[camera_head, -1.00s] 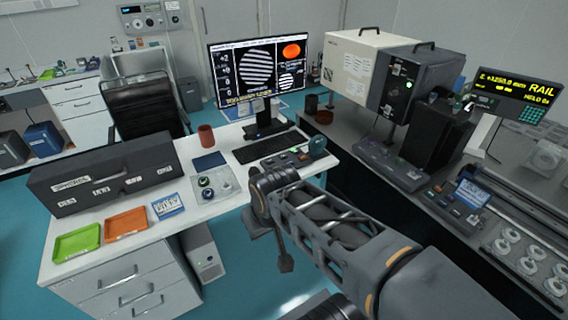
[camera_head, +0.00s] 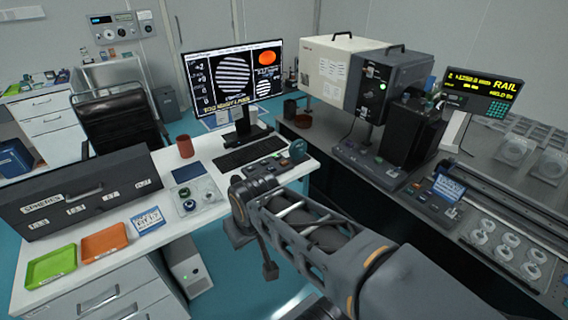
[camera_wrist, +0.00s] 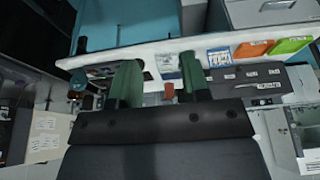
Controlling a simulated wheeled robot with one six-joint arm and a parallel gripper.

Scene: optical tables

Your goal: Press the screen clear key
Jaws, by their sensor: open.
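My gripper (camera_wrist: 158,76) is open and empty in the wrist view, its two green-sided fingers spread apart above the white desk. In the head view a small control box with keys (camera_head: 262,168) sits on the desk beside the black keyboard (camera_head: 248,152). The monitor (camera_head: 233,77) above shows striped discs and an orange disc. A yellow-lettered rail display (camera_head: 484,90) with a green keypad (camera_head: 497,109) stands at the right. I cannot read any key label, so I cannot tell which is the screen clear key. The gripper touches no key that I can see.
A spheres box (camera_head: 95,190), a green tray (camera_head: 50,266), an orange tray (camera_head: 104,242) and a brown cup (camera_head: 185,146) are on the desk. A grey instrument box (camera_head: 388,85) stands on the right bench. Floor shows between desk and bench.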

